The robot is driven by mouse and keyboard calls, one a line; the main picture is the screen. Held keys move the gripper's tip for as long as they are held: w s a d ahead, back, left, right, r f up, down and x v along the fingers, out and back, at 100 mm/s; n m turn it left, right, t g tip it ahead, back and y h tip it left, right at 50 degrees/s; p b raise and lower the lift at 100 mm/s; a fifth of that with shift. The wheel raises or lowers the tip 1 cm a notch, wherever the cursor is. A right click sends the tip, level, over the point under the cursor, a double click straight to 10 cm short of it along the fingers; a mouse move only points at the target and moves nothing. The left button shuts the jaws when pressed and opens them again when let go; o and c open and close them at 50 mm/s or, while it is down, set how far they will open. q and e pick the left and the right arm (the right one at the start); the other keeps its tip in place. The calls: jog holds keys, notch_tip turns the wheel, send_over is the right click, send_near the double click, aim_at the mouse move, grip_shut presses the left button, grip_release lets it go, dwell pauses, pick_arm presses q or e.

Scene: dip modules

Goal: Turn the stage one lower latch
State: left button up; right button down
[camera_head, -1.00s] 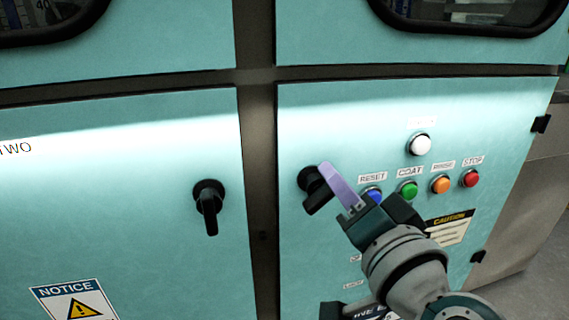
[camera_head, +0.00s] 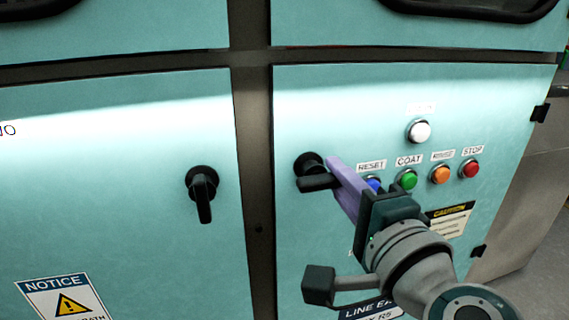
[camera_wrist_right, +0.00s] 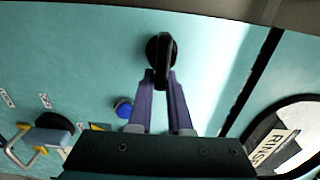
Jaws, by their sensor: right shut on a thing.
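The stage one lower latch (camera_head: 309,163) is a black round base with a bar handle, on the teal right-hand door. In the head view its handle lies almost level. My right gripper (camera_head: 333,168) comes in from the lower right with its purple fingers at the handle. In the right wrist view, the latch (camera_wrist_right: 162,52) shows with its handle between the fingertips of the right gripper (camera_wrist_right: 162,80), which is shut on it. The fingers hide part of the handle in the head view. My left gripper is not in view.
A second black latch (camera_head: 203,192) hangs handle-down on the left door. Blue (camera_head: 374,184), green (camera_head: 407,180), orange (camera_head: 440,174) and red (camera_head: 471,169) buttons sit close right of my fingers, with a white one (camera_head: 419,131) above. A dark post (camera_head: 257,150) separates the doors.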

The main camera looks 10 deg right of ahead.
dwell(0.5)
jog(key=c, duration=0.8)
grip_release()
jog(key=shift+c, duration=0.2)
jog(key=s, duration=1)
jog(key=shift+d, duration=0.15)
